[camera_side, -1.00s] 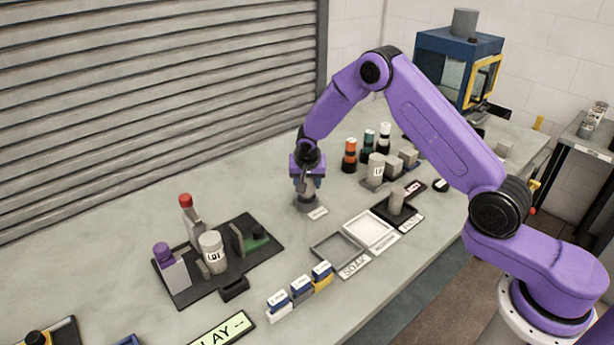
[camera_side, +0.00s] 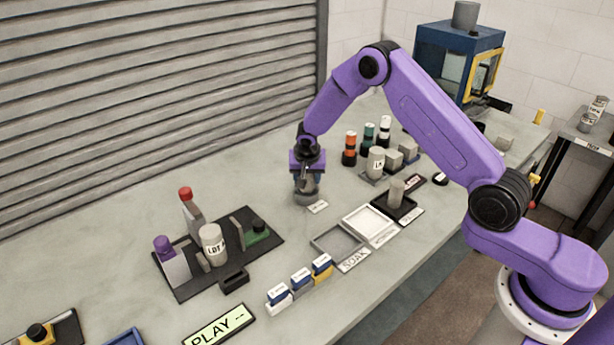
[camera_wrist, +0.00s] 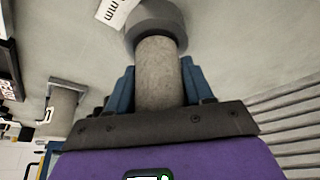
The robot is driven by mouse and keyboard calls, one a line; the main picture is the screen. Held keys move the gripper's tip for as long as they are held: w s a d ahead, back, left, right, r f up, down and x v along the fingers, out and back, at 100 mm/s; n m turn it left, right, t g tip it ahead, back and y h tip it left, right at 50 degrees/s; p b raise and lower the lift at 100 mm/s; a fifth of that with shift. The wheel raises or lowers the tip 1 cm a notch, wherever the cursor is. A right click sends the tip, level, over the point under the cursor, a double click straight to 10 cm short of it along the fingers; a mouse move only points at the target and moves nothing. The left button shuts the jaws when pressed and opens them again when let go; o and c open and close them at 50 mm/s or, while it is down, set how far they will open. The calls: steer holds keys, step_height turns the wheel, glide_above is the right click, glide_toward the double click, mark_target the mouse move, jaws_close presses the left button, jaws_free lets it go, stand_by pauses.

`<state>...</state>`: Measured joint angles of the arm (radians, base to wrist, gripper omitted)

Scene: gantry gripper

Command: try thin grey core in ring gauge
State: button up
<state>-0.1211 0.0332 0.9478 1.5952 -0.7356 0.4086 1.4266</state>
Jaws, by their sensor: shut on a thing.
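My gripper (camera_side: 307,187) is shut on a grey core, low over the bench and directly above the ring gauge (camera_side: 306,199). In the wrist view the grey core (camera_wrist: 158,75) stands out between the blue fingers of my gripper (camera_wrist: 158,90). Its far end meets the dark grey ring gauge (camera_wrist: 168,15) and appears lined up with the hole. I cannot tell how deep it sits in the ring. Another grey core (camera_side: 397,191) stands in a black tray (camera_side: 380,210) to the right.
Grey and white trays (camera_side: 338,238) lie to the front right. A black fixture board (camera_side: 185,287) with a labelled grey cylinder (camera_side: 212,244) stands at the left. Several bottles (camera_side: 349,148) and grey blocks stand behind right. The bench around the ring is mostly clear.

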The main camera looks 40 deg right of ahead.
steer(key=shift+f, duration=0.45)
stand_by(0.5)
steer(key=o, duration=1.3)
steer(key=v, duration=1.7)
steer(key=shift+s+r, duration=0.1)
steer(key=shift+r, duration=0.05)
steer(key=shift+a, duration=0.1)
